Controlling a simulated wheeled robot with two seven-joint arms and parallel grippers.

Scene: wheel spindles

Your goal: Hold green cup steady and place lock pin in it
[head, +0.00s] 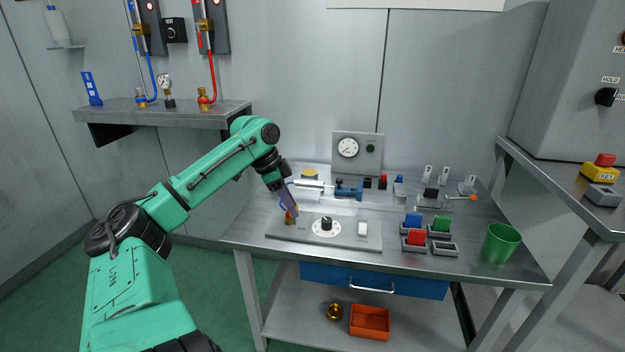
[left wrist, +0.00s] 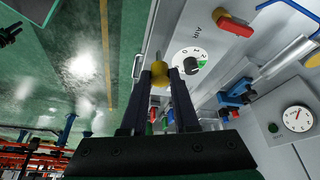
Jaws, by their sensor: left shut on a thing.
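The green cup (head: 501,244) stands upright at the front right corner of the metal bench. My left gripper (head: 292,211) is at the left end of the bench, far from the cup. In the left wrist view, a round yellow knob (left wrist: 160,69) sits between the fingertips (left wrist: 160,76), and the jaws are shut on it. I cannot tell whether this knob belongs to the lock pin. My right gripper is not in view.
A panel with a dial (head: 326,226) and a white switch (head: 362,228) lies by my left gripper. Blue, green and red blocks in small trays (head: 444,249) stand left of the cup. A gauge box (head: 358,150) stands at the back.

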